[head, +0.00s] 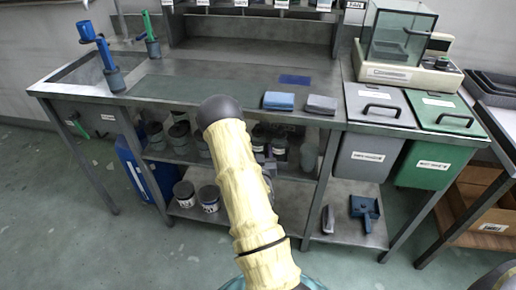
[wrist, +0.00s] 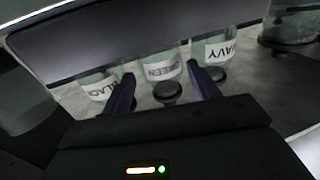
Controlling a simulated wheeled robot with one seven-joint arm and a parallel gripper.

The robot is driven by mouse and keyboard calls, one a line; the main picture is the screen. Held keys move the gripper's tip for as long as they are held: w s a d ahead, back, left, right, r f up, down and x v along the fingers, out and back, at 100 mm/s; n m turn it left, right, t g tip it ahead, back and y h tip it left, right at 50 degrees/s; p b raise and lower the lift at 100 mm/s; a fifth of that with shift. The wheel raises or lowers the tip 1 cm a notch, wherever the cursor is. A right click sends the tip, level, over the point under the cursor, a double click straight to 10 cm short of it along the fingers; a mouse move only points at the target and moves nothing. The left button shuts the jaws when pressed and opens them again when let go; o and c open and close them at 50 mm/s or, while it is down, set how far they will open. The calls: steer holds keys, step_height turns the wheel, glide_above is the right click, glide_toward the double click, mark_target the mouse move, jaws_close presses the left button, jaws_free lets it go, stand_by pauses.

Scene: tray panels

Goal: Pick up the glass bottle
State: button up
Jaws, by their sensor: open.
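In the wrist view my gripper (wrist: 161,69) is open, with its two dark fingers apart and nothing held between them. A clear glass bottle labelled GREEN (wrist: 158,58) shows in the gap between the fingertips, with a dark round stopper. It looks upside down in this view. Similar glass bottles labelled NAVY (wrist: 218,45) and BLACK (wrist: 98,84), the latter partly cut off, stand at either side. In the head view glass bottles (head: 280,149) show on the upper shelf under the bench, partly behind my arm. My gripper is hidden there.
A larger glass vessel (wrist: 290,24) stands at the right in the wrist view. A dark edge (wrist: 130,30) crosses in front of the bottles. In the head view tins (head: 208,198) stand on the lower shelf, and the bench top (head: 200,72) overhangs both shelves.

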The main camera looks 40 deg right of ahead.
mark_target(259, 149)
steer(key=x, duration=0.4)
steer(key=shift+w+d+f+b, duration=0.2)
steer(key=shift+w+f+b, duration=0.1)
steer(key=shift+w+b, duration=0.1)
steer(key=shift+s, duration=0.1)
steer(key=shift+c, duration=0.2)
jaws_close()
